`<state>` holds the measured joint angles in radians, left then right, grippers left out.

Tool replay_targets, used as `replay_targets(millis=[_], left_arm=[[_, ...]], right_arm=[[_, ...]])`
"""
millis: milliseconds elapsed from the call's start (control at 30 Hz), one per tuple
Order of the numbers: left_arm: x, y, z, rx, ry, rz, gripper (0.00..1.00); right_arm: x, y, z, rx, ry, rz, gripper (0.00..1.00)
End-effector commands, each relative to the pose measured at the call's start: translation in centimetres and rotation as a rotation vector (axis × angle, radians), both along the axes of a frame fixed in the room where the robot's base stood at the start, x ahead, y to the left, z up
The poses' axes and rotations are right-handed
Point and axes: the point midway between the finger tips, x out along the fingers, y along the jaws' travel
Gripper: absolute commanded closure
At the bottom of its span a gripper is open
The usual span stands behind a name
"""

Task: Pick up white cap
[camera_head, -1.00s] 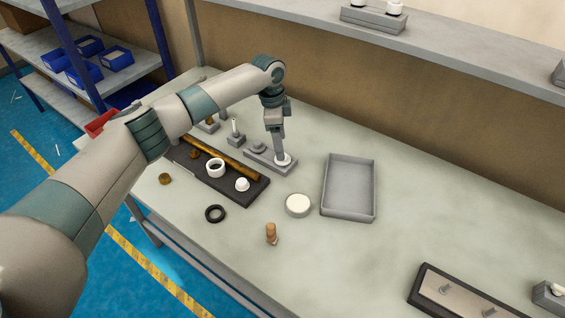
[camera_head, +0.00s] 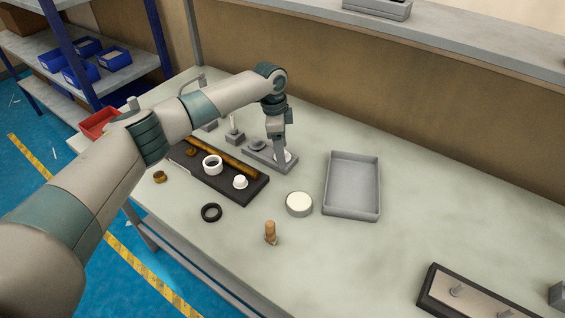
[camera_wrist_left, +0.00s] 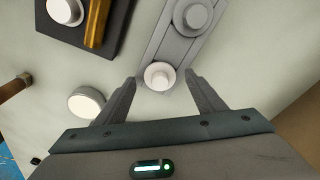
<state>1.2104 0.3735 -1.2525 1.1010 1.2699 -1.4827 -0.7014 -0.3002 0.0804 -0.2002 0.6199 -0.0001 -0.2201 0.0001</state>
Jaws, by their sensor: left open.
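A round white cap (camera_wrist_left: 159,76) sits at the end of a long grey holder (camera_wrist_left: 171,47); in the head view the holder (camera_head: 258,156) lies near the middle of the table, and the cap is mostly hidden by my gripper. My left gripper (camera_head: 281,168) is open and points down at that end. In the left wrist view its two fingers stand on either side of the cap, with a gap on each side. Another small white cap-like piece (camera_head: 240,181) stands on the black tray (camera_head: 227,195). My right gripper is not in view.
A wide white-topped disc (camera_head: 299,203), a brown peg (camera_head: 270,232) and a black ring (camera_head: 211,213) stand nearby. A white ring (camera_head: 212,165) and a brown bar (camera_head: 228,160) are on the black tray. An empty grey bin (camera_head: 352,212) is to the right. The front middle table is clear.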

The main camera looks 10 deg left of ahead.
Motion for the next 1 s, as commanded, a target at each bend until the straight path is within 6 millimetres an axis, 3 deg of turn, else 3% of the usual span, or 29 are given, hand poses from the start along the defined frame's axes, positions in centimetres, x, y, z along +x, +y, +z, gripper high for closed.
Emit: replay_targets(millis=[567, 600, 767, 1000], left_arm=[[0.02, -0.07, -0.35, 0.0, 0.0, 0.0, 0.37], [0.02, -0.07, -0.35, 0.0, 0.0, 0.0, 0.39], [0.02, -0.06, -0.36, 0.0, 0.0, 0.0, 0.77], [0.02, -0.06, -0.36, 0.0, 0.0, 0.0, 0.8]], right_arm=[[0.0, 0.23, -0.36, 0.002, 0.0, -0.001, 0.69], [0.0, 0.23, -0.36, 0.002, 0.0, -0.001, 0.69], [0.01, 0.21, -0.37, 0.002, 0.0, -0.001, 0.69], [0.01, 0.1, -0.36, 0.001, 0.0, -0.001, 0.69]])
